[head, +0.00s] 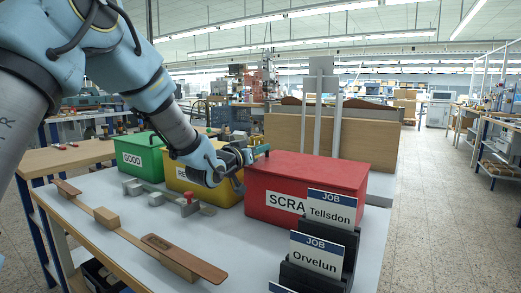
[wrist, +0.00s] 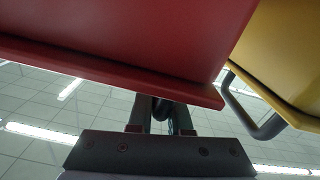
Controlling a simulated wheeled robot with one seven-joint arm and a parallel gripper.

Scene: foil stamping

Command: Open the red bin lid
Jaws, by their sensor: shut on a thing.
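The red bin (head: 262,200) with its SCRAP label stands on the grey-topped table in the head view. Its flat red lid (head: 320,171) looks closed. My gripper (head: 259,152) is at the lid's left edge. In the wrist view my gripper (wrist: 161,112) is shut on a dark handle (wrist: 163,107) at the edge of the red lid (wrist: 120,82). Most of the handle is hidden between the fingers.
A yellow bin (head: 205,190) and a green GOOD bin (head: 135,158) stand to the left. Black holders with job cards (head: 331,208) stand in front of the red bin's right side. A wooden bar (head: 185,258) lies along the table's front edge. A wooden panel (head: 365,137) stands behind.

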